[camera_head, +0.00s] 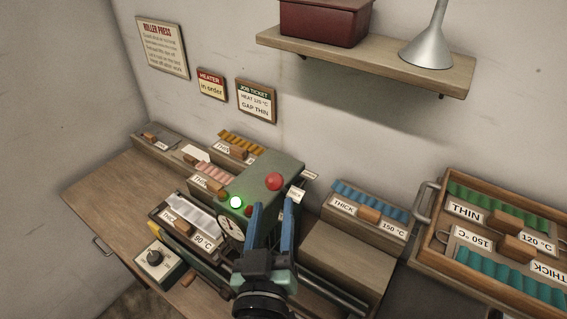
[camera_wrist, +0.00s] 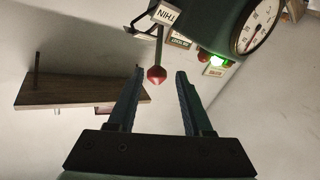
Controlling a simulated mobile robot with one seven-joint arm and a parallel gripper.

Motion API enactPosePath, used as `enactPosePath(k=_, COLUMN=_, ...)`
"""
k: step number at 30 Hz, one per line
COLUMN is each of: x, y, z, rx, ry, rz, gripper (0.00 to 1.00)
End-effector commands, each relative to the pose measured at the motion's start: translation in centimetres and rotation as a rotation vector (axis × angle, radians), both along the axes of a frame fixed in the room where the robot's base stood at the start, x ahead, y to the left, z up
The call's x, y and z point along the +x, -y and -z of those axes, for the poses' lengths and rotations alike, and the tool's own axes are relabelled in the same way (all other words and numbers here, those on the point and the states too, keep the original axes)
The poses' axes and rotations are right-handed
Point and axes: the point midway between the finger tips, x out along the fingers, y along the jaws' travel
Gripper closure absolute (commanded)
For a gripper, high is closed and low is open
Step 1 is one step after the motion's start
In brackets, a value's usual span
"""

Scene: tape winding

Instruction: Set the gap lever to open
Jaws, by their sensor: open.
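The gap lever shows in the wrist view as a thin grey rod with a red knob (camera_wrist: 155,75) at its end. A THIN plate (camera_wrist: 164,15) sits beside the rod. In the head view a red knob (camera_head: 274,181) shows on the green press housing (camera_head: 262,165), just beyond my fingertips. Small plates (camera_head: 296,194) are at the housing's right side, partly hidden by a finger. My gripper (camera_head: 272,204) is open and empty. In the wrist view the knob appears between its two fingertips (camera_wrist: 160,76); I cannot tell whether they touch it.
A green lamp (camera_head: 236,202) is lit beside a round gauge (camera_head: 230,229). Sample trays surround the press, including a blue-roll tray (camera_head: 342,214) and a wooden crate (camera_head: 421,247) at right. A wall shelf (camera_head: 360,62) hangs above. The desk's left part (camera_head: 110,195) is clear.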

Motion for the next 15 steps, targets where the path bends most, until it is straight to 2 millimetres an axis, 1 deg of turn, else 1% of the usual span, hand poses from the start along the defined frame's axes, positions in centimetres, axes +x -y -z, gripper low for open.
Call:
enactPosePath(k=1, x=1.1, y=0.1, z=-0.5, rx=0.0, ry=0.001, rz=0.0, gripper=0.5)
enactPosePath(k=2, x=1.6, y=0.2, z=-0.5, rx=0.001, ry=0.001, rz=0.001, gripper=0.5)
enactPosePath(k=9, x=5.8, y=0.6, z=-0.4, rx=0.001, ry=0.0, rz=0.0, gripper=0.5)
enactPosePath(k=15, x=8.3, y=0.9, z=-0.3, rx=0.001, ry=0.001, rz=0.0, gripper=0.5)
